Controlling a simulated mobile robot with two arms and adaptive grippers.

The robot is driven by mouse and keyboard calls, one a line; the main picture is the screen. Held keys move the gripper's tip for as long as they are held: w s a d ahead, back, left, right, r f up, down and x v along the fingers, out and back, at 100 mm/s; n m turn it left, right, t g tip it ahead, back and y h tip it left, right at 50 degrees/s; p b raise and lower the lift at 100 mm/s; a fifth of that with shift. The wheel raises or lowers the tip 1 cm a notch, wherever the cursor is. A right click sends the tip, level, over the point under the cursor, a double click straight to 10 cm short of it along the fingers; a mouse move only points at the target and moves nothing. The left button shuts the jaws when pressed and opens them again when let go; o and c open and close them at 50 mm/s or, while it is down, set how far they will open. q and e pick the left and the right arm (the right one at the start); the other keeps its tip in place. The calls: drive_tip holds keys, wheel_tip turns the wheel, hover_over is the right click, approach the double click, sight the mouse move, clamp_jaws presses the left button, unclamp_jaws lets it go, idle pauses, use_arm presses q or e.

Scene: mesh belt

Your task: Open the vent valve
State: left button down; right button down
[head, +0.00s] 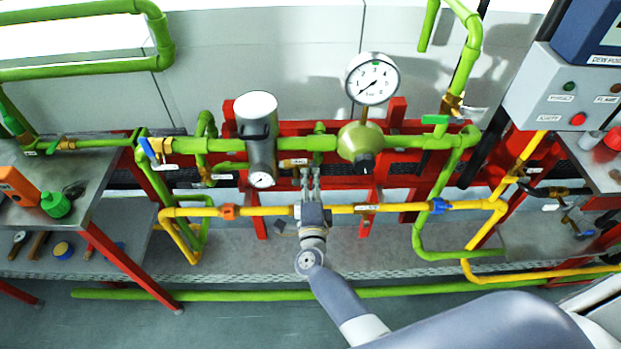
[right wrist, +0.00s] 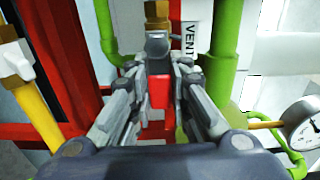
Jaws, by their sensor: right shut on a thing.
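The vent valve (right wrist: 157,13) shows in the right wrist view as a brass fitting beside a white label reading VENT (right wrist: 191,40). In the head view, its small brass body (head: 291,162) sits just below the green pipe, right of the grey cylinder. My right gripper (right wrist: 158,66) is shut on the valve's handle (right wrist: 158,46), a dark grey piece between the fingertips. In the head view the right gripper (head: 310,174) reaches up past the yellow pipe to the valve. The fingers partly hide the handle, so its exact angle is hard to tell. My left gripper is not in view.
The yellow pipe (head: 265,211) runs close by my right wrist. The grey cylinder (head: 256,140) stands to the left, the round pressure gauge (head: 372,79) to the upper right. Red frame bars (head: 405,175) lie behind. A metal bench (head: 100,190) with tools is at left.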

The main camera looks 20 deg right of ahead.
drive_tip(key=c, duration=1.5)
unclamp_jaws()
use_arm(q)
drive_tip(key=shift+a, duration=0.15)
use_arm(e)
drive_tip(key=v, duration=1.2)
